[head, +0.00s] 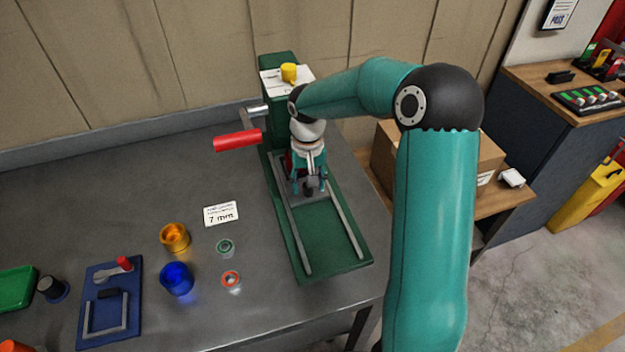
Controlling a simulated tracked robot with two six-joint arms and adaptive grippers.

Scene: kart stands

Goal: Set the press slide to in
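The green press (280,120) stands upright on the metal bench, with a long green base (335,255) and two grey rails running toward the front. The grey slide plate (325,197) sits between the rails at the far end, close to the press column. My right gripper (310,188) points down over this plate, its fingers on either side of a small dark part. I cannot tell whether they grip it. The gripper and wrist hide part of the slide and the area under the press head. My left gripper is not in view.
A red press handle (238,140) sticks out left of the column. A yellow knob (289,72) is on top. A card (220,213) reading 7 mm, an amber cup (174,237), a blue cup (177,278) and two small rings stand left of the base. The front rails are clear.

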